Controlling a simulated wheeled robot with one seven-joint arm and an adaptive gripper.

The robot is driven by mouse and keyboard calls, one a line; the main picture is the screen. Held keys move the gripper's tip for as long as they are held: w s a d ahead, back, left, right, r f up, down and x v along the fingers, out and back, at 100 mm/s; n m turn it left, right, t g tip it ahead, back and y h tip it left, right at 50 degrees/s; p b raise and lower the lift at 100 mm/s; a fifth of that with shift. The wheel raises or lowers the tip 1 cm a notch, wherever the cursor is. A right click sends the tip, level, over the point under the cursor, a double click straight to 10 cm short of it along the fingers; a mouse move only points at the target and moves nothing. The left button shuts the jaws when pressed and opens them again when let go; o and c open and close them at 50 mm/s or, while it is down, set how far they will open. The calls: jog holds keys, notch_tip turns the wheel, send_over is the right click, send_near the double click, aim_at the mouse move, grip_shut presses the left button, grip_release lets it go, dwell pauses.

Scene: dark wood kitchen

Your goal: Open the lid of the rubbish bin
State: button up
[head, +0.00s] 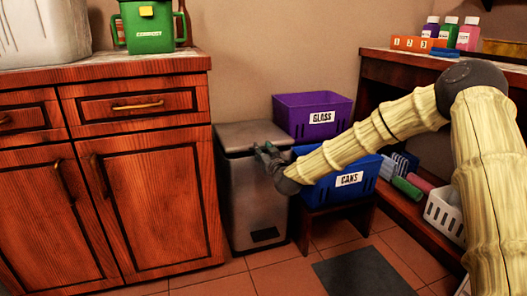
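The rubbish bin (248,210) is a grey metal box standing on the floor between the wooden cabinet and the crates. Its lid (240,135) looks shut and lies flat on top. A dark pedal area shows low on its front. My gripper (262,150) is at the bin's upper front right, near the lid's front edge. It overlaps the bin in the picture, and I cannot tell whether it touches. Its fingers are small and dark, and I cannot tell whether they are open. My gripper hides part of the lid's edge and front.
A purple GLASS crate (312,112) and a blue CANS crate (325,196) stand right of the bin. A wooden cabinet (140,170) stands close on its left, with a green container (148,30) on top. A dark mat (361,272) lies on the tiled floor.

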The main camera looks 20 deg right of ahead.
jog(key=o, duration=1.1)
jog(key=shift+d, duration=0.1)
jog(key=s, duration=1.2)
jog(key=shift+d, duration=0.25)
jog(key=shift+r, duration=0.1)
